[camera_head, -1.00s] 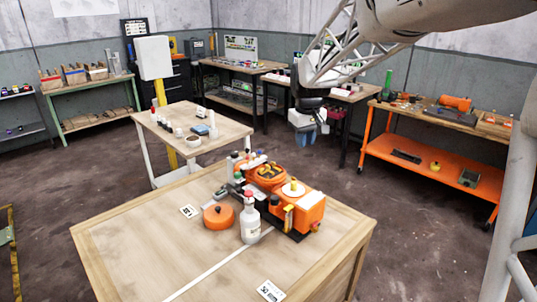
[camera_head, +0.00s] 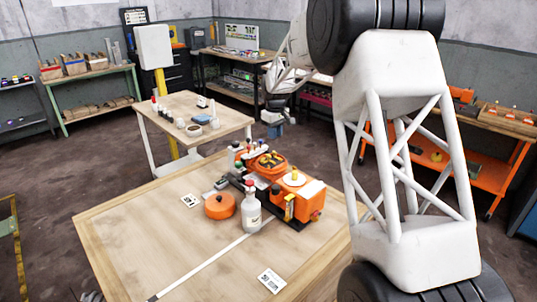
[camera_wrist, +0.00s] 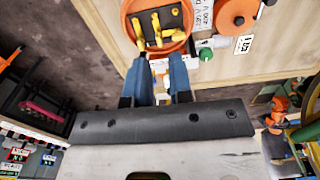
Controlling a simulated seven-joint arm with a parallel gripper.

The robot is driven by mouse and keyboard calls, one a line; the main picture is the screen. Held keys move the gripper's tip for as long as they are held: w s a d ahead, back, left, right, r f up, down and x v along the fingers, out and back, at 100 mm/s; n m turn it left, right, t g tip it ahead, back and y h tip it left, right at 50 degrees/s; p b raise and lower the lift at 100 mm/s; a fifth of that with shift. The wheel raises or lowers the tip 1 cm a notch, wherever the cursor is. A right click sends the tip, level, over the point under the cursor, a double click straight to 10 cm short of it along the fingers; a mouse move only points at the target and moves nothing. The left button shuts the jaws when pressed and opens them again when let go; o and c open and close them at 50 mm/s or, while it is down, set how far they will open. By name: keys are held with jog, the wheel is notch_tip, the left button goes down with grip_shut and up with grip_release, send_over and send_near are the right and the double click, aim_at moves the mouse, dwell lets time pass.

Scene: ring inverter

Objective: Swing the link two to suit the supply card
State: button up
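The orange machine (camera_head: 297,204) stands on the near wooden table, with a round orange open box (camera_head: 266,166) at its back left. In the wrist view the round box (camera_wrist: 178,47) has a dark inside with yellow links (camera_wrist: 157,28) at differing angles. I cannot tell which is link two. A white card (camera_head: 190,200) lies left of the machine and another (camera_head: 272,281) near the front edge; their print is too small to read surely. My gripper (camera_wrist: 161,62) is open and empty, its blue fingers apart and pointing towards the box's rim. It also shows beyond the machine in the head view (camera_head: 274,130).
A white bottle with a red cap (camera_head: 250,208) and a round orange lid (camera_head: 219,206) stand in front of the machine. Small capped items (camera_head: 240,152) stand behind it. The table's left front is clear apart from a pale strip. My arm hides the table's right side.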

send_over(268, 155)
jog(key=shift+n, duration=0.4)
notch_tip(268, 155, down, 4)
jog(key=shift+w+f, duration=0.15)
jog(key=shift+f, duration=0.15)
jog(key=shift+d+f, duration=0.1)
jog(key=shift+f, duration=3.65)
grip_shut()
